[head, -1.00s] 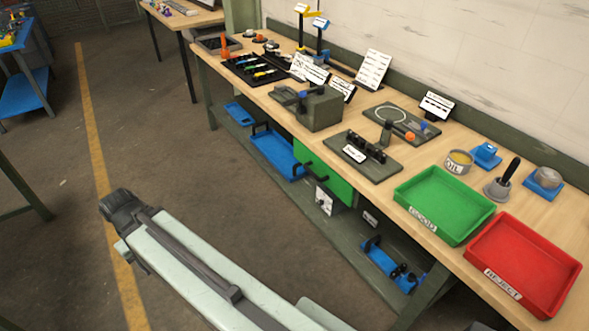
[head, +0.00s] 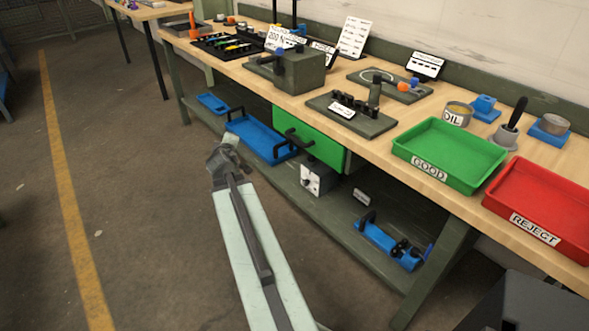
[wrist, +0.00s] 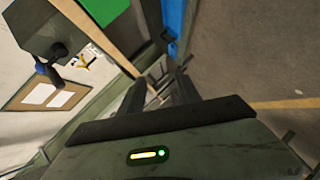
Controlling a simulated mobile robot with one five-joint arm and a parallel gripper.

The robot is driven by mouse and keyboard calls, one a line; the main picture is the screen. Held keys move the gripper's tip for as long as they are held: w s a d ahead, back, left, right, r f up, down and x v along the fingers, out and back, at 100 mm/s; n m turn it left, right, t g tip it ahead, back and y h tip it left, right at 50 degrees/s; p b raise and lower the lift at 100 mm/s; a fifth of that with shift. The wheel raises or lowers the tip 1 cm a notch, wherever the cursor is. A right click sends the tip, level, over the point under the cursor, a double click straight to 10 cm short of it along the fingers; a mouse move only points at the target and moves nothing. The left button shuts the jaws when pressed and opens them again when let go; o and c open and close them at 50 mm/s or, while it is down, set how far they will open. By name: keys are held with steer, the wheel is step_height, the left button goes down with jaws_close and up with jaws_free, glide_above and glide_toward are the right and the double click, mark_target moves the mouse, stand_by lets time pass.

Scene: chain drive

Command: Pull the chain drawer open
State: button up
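The chain drawer is the green-fronted drawer (head: 328,148) under the bench top in the head view, with a dark bar handle (head: 299,139) on its front. It looks shut. A green surface, likely the drawer front (wrist: 104,9), shows at the top of the wrist view; its handle cannot be made out there. My gripper (head: 226,150) is in front of the bench, left of the drawer and apart from the handle. In the wrist view my gripper's two dark fingers (wrist: 161,82) stand apart with nothing seen held between them.
A bench leg (head: 437,272) stands at the right. Green GOOD (head: 455,150) and red REJECT (head: 545,205) trays rest on top. The floor at left is clear.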

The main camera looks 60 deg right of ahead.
steer(key=s+d+f+n+t+h+b, duration=0.35)
steer(key=s+d+b, duration=0.45)
steer(key=d, duration=0.3)
steer(key=n+t+y+b, duration=0.2)
steer(key=n+t+b, duration=0.2)
steer(key=n+b, duration=0.65)
glide_toward(296, 140)
steer(key=f+p+x, duration=0.1)
steer(key=x, duration=0.2)
steer(key=p+x, duration=0.1)
steer(key=x, duration=0.7)
steer(key=shift+s+d+p, duration=0.1)
steer(key=shift+d+p, duration=0.05)
steer(key=shift+p, duration=0.2)
jaws_close()
